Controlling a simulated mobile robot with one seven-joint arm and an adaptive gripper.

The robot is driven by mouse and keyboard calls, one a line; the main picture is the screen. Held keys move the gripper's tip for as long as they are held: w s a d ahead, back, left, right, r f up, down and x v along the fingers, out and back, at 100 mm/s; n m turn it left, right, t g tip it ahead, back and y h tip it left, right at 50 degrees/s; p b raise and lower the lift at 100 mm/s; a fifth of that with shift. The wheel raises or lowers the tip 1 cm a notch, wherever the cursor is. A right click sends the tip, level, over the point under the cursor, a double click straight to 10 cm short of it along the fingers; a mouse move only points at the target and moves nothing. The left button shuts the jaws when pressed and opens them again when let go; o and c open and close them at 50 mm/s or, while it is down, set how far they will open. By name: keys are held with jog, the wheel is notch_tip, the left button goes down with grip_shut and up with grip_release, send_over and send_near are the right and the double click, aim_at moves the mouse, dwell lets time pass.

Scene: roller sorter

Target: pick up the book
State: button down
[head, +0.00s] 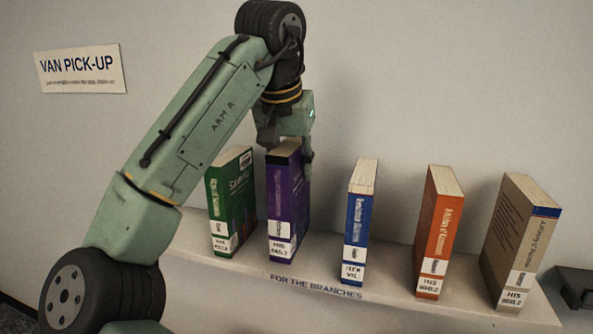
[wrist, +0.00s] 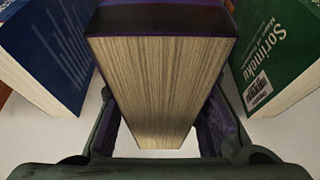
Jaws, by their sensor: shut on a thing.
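The purple book (head: 285,205) stands upright on the shelf in the head view, second from the left. My gripper (head: 288,148) is at its top, with fingers on either side of it. In the wrist view, the purple book (wrist: 160,80) fills the middle with its pale page edges facing the camera. My gripper (wrist: 165,140) has one finger on each side of it and is shut on it. The book's bottom seems to rest on the shelf; I cannot tell if there is a gap.
A green book (head: 230,200) stands close to the left of the purple one. Blue (head: 357,220), orange (head: 438,230) and tan (head: 518,240) books stand to the right on the shelf (head: 395,299). A "VAN PICK-UP" sign (head: 80,69) hangs on the wall.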

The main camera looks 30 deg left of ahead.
aim_at(270, 191)
jog(key=s+d, duration=0.1)
jog(key=s, duration=0.3)
jog(key=s+d+r, duration=0.1)
jog(key=s+d, duration=0.1)
jog(key=s, duration=0.2)
jog(key=s+d, duration=0.1)
jog(key=s, duration=0.3)
jog(key=shift+s+d+r, duration=0.2)
jog(key=shift+s, duration=0.15)
